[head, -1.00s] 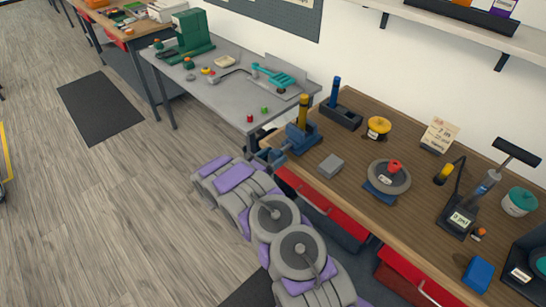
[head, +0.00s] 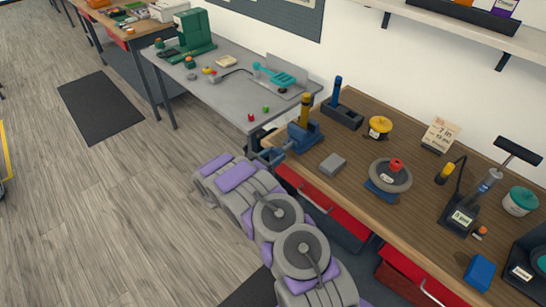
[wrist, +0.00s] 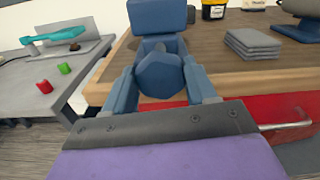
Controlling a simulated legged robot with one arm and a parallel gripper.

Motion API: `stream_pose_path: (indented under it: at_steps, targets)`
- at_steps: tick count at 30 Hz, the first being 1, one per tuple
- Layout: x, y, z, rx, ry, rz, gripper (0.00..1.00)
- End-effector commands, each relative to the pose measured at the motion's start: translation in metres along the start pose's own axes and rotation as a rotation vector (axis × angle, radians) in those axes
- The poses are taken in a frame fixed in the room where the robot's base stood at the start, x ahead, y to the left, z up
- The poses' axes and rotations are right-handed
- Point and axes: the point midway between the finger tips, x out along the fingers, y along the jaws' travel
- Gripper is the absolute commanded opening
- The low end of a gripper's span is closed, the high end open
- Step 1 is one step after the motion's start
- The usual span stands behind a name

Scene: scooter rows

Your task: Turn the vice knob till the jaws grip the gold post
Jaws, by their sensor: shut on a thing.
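The blue vice (head: 305,138) sits at the near left corner of the wooden bench. The gold post (head: 304,110) stands upright at the vice jaws; whether they touch it is too small to tell. In the wrist view the vice's blue knob (wrist: 160,76) faces me, with the vice body (wrist: 157,17) behind it. My gripper (wrist: 161,82) has one finger on each side of the knob and is shut on it. In the head view my gripper (head: 268,156) is at the vice's front, small and partly merged with it. The gold post does not show in the wrist view.
A grey table (head: 222,95) adjoins on the left. A red drawer (head: 320,203) is under the bench edge.

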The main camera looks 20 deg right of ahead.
Motion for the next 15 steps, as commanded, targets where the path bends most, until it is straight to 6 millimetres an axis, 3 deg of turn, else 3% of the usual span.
stream_pose_path:
  at_steps: [15]
  targets:
    - [0.0019, -0.0005, -0.0035, 0.444, -0.001, 0.003, 0.26]
